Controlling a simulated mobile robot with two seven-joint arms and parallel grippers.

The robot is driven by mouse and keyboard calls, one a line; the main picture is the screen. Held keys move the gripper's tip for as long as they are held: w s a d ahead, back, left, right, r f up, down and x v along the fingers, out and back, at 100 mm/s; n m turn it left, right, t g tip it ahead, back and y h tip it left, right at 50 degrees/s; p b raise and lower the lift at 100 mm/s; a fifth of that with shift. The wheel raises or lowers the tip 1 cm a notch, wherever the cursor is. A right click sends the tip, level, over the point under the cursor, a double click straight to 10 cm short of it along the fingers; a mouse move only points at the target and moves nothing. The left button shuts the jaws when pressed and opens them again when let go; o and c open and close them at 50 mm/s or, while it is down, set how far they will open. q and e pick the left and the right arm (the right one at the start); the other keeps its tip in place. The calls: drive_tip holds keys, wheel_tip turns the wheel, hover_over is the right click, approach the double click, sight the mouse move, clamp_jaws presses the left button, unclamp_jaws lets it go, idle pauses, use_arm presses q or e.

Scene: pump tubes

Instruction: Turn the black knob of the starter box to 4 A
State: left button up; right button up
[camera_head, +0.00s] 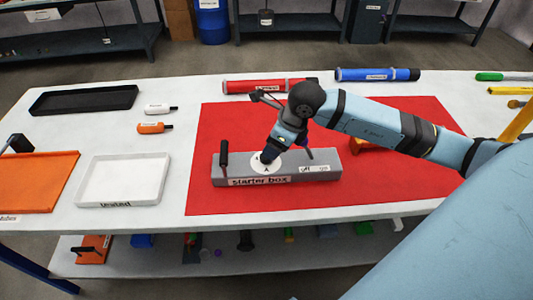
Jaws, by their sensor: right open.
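The grey starter box (326,173) lies on the red mat (230,201), its label "starter box" facing me. A white round dial (258,166) with an "A" sits on its top. A black upright lever (224,155) stands at the box's left end. My right gripper (268,157) comes in from the right and points down at the dial. It is open, with its fingertips at the dial. The black knob is hidden or cannot be told apart from the dark fingertips, so its setting cannot be read. My left gripper is out of view.
A red tube (250,86) and a blue tube (365,75) lie behind the mat. A white tray (122,180), an orange tray (40,182) and a black tray (83,99) are at the left. An orange piece (364,145) lies right of the box.

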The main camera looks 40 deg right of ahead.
drive_tip(key=x, duration=0.4)
drive_tip(key=shift+w+a+f, duration=0.1)
drive_tip(key=shift+f, duration=0.1)
drive_tip(key=shift+w+a+f, duration=0.15)
drive_tip(key=shift+w+f, duration=0.05)
drive_tip(key=shift+f, duration=0.4)
drive_tip(key=shift+c, duration=0.8)
drive_tip(key=c, duration=0.8)
drive_tip(key=shift+o, duration=0.2)
